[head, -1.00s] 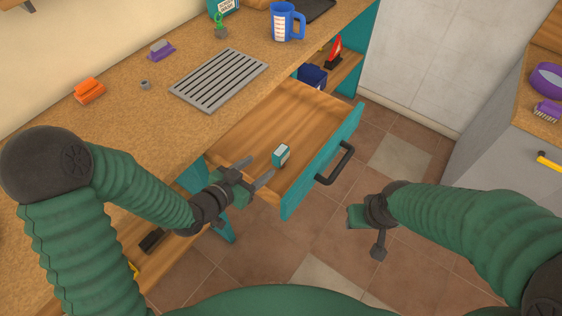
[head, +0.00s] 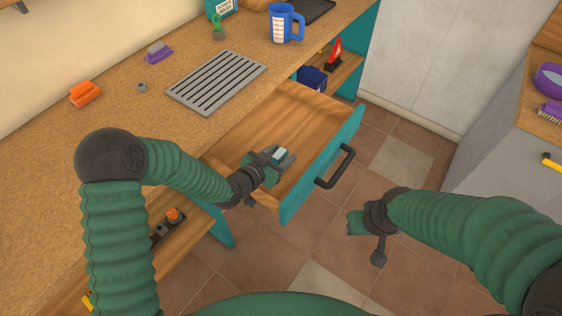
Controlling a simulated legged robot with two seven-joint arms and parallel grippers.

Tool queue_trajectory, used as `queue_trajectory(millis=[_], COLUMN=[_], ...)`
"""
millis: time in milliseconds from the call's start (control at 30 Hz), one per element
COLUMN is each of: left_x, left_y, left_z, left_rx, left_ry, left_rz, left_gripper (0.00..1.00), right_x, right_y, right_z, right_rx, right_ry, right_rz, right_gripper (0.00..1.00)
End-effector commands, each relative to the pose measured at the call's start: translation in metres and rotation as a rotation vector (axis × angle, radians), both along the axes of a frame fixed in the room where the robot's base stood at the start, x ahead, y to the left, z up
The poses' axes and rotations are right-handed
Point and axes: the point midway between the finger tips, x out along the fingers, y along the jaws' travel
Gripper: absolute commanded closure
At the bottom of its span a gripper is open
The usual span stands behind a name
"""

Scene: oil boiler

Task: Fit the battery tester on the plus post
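A small teal and white box (head: 281,154), which may be the battery tester, lies in the open wooden drawer. My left gripper (head: 282,157) is down in the drawer with its fingers on either side of this box. I cannot tell whether the fingers press on it. My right gripper (head: 368,226) hangs over the floor to the right of the drawer, apart from everything; its finger opening does not show clearly. I cannot make out a plus post. A dark item with an orange cap (head: 173,214) stands on the low shelf under the counter, partly hidden by my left arm.
The drawer (head: 322,166) juts out from the counter, with a black handle (head: 336,167). A grey grate (head: 217,82), blue mug (head: 284,22), orange item (head: 85,93) and purple brush (head: 158,52) are on the counter. A dark blue box (head: 312,76) sits on a shelf behind the drawer.

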Motion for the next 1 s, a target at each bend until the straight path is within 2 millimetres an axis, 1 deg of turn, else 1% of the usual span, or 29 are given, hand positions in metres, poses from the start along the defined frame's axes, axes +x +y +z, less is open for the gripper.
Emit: queue_trajectory(millis=[33,367,400,667,767,867,1000], left_x=[0.0,0.0,0.0,0.0,0.0,0.001,0.0], left_y=[0.001,-0.001,-0.001,-0.001,-0.001,0.0,0.0], left_z=[0.0,0.0,0.0,0.0,0.007,0.027,0.063], left_rx=[0.0,0.002,0.002,0.002,0.002,0.002,0.003], left_ry=[0.0,0.001,0.001,0.0,-0.001,-0.004,-0.006], left_rz=[0.001,0.0,0.0,0.001,0.0,0.0,0.0], left_gripper=[0.55,0.99,1.0,1.0,1.0,1.0,1.0], right_x=[0.0,0.0,0.0,0.0,0.0,0.0,0.0], right_y=[0.0,0.0,0.0,0.0,0.0,0.0,0.0], right_z=[0.0,0.0,0.0,0.0,0.002,0.008,0.017], right_rx=[0.0,0.0,0.0,0.0,0.0,0.0,0.0], right_ry=[0.0,0.0,0.0,0.0,0.0,0.0,0.0], right_rz=[0.0,0.001,0.001,0.0,0.0,0.001,0.001], right_gripper=[0.59,0.59,0.59,0.59,0.59,0.59,0.59])
